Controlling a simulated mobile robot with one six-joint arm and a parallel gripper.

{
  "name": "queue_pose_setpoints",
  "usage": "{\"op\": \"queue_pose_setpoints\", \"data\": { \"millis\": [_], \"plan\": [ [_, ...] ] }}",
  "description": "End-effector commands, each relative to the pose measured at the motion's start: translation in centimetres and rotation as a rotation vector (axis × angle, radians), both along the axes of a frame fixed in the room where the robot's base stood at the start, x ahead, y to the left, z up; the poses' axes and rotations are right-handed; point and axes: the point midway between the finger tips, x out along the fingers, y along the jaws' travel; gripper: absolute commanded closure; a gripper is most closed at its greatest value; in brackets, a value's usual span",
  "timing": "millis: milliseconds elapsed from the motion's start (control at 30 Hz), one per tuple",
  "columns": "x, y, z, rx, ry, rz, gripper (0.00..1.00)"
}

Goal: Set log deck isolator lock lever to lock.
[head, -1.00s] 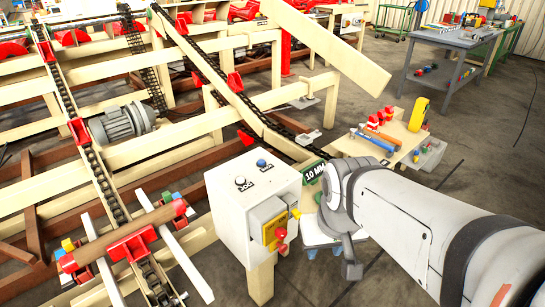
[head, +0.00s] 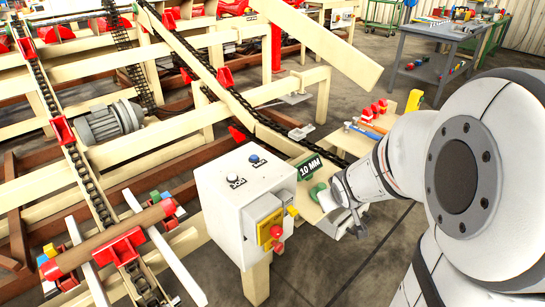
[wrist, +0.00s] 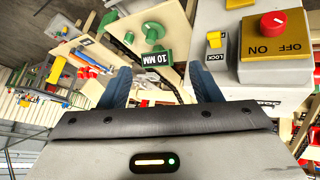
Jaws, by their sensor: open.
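The isolator is a white box (head: 225,215) on a wooden post, left of my gripper in the head view. A small yellow lock lever (head: 293,211) sits on the box's right side. In the wrist view the lever (wrist: 214,39) is at upper right, just above a LOCK label (wrist: 214,57); its exact setting is unclear. My gripper (wrist: 162,86) is open and empty, apart from the lever, with blue fingers. In the head view it is partly hidden by my arm.
A chain conveyor (head: 200,70) and motor (head: 110,122) stand left. A grey table (head: 450,40) stands back right. Open floor lies front right.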

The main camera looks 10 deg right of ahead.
Motion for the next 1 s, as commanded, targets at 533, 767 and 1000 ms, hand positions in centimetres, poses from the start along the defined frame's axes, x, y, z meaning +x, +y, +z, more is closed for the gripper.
{"op": "queue_pose_setpoints", "data": {
  "millis": [533,767,1000],
  "plan": [
    [6.1,1.9,-15.3,0.348,-0.569,0.525,0.43],
    [3.9,2.7,-16.2,0.55,-0.747,0.585,0.43],
    [4.5,3.7,-15.9,0.594,-0.789,0.598,0.43]
  ]
}}
